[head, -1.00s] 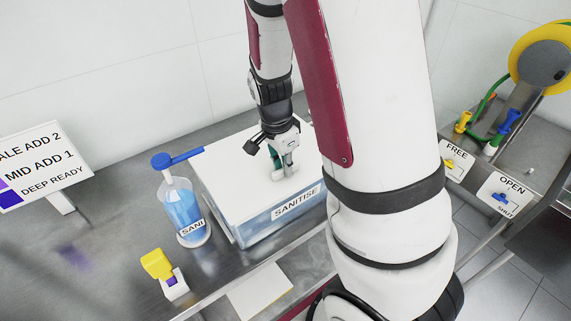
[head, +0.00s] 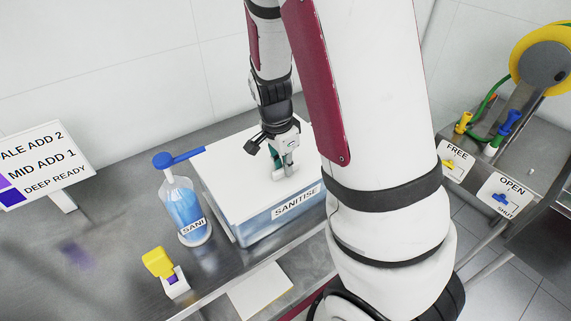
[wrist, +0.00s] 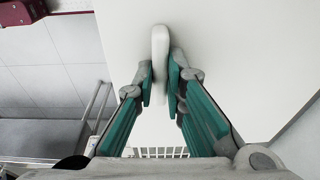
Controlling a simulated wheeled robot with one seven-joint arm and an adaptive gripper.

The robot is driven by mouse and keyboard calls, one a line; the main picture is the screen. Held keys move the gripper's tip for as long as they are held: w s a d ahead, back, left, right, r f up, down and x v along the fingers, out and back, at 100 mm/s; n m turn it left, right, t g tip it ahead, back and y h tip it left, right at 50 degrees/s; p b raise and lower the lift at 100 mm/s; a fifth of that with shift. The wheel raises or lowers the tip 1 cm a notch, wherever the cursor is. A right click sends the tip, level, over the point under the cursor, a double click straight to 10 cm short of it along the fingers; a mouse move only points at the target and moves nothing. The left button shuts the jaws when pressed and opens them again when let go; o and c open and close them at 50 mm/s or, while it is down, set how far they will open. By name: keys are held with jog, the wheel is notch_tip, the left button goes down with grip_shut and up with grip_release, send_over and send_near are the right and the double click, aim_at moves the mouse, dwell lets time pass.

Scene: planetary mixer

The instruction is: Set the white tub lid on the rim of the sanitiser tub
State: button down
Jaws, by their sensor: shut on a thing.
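The white tub lid (head: 235,160) lies flat over the top of the sanitiser tub (head: 262,222), a clear box of blue liquid labelled SANITISE. The lid covers the tub's opening as seen in the head view. My gripper (head: 283,168) points down at the lid and is shut on its handle, a white upright bar (wrist: 160,62). In the wrist view the two fingers (wrist: 160,85) lie on either side of the bar. The lid's surface (wrist: 230,50) fills much of that view. Whether the lid's far edge touches the rim is hidden.
A pump bottle (head: 184,208) with a blue top stands just left of the tub, its spout reaching over near the lid's corner. A yellow-topped white holder (head: 172,280) stands at the front left of the steel bench. A sign (head: 40,165) stands at the far left.

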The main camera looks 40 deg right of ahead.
jog(key=shift+f+b, duration=0.4)
jog(key=shift+f, duration=0.6)
jog(key=shift+p, duration=0.35)
dwell(1.6)
jog(key=c, duration=1.6)
grip_release()
jog(key=shift+o, duration=0.2)
jog(key=shift+r, duration=0.1)
notch_tip(320, 180, up, 12)
jog(key=a, duration=0.1)
jog(key=shift+s+a, duration=0.15)
jog(key=shift+a, duration=0.25)
